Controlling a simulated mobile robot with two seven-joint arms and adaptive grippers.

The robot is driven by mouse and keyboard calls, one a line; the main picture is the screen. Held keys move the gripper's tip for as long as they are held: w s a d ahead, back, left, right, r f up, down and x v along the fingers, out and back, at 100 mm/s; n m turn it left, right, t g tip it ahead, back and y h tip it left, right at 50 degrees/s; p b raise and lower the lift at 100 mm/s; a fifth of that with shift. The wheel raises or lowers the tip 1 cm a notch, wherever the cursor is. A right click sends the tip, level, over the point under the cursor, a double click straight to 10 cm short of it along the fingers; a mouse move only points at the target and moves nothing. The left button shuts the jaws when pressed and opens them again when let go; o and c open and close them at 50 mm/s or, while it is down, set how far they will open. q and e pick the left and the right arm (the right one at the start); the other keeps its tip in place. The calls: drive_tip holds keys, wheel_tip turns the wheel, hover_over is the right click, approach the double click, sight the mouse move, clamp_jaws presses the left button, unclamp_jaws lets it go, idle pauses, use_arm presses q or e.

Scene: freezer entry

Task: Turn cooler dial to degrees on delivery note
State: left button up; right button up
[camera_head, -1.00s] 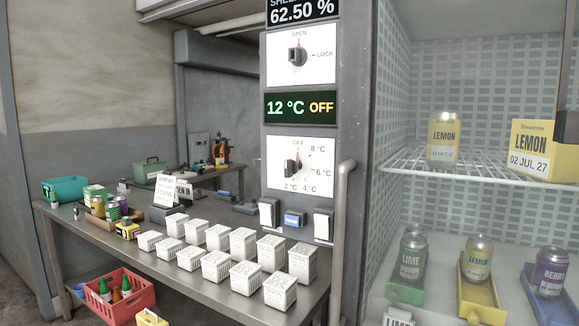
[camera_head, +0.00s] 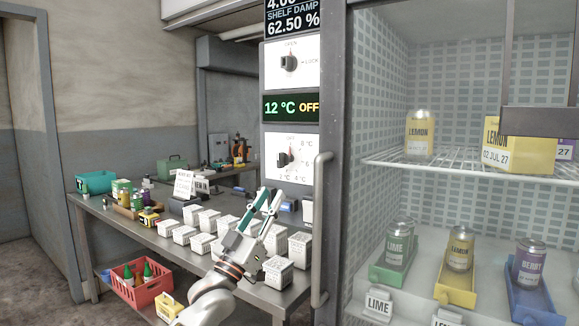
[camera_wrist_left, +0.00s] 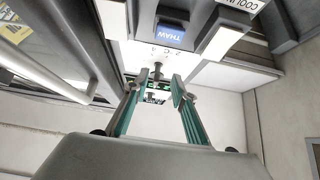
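The cooler dial (camera_head: 284,159) is a dark knob on a white plate on the grey column, with OFF at top and degree marks around its right and lower side. The display above it (camera_head: 291,107) reads 12 °C OFF. My left gripper (camera_head: 270,192) is below the dial, pointing up, fingers apart and empty. In the left wrist view the dial knob (camera_wrist_left: 157,73) appears beyond and between the open fingertips (camera_wrist_left: 159,78), apart from them. A white printed card (camera_head: 184,184) stands on the bench; its text is too small to read. My right gripper is not in view.
Another knob (camera_head: 289,62) marked OPEN and LOCK sits above the display. A blue THAW button (camera_wrist_left: 172,32) is near the dial. A vertical door handle (camera_head: 319,230) stands at right. Several white boxes (camera_head: 276,271) cover the bench below my left arm. Cans stand in the glass-fronted cooler.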

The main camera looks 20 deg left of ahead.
use_arm(q)
approach(278, 159)
drive_tip(key=shift+t+h, duration=0.4)
drive_tip(key=x, duration=0.4)
drive_tip(key=shift+w+f, duration=0.15)
drive_tip(key=shift+w, duration=0.15)
drive_tip(key=x, duration=0.7)
drive_tip(key=shift+w+d+p, duration=0.1)
drive_tip(key=shift+w+p, duration=0.1)
drive_tip(key=shift+p, duration=0.1)
drive_tip(key=shift+c, duration=0.4)
drive_tip(key=shift+s, duration=0.1)
clamp_jaws()
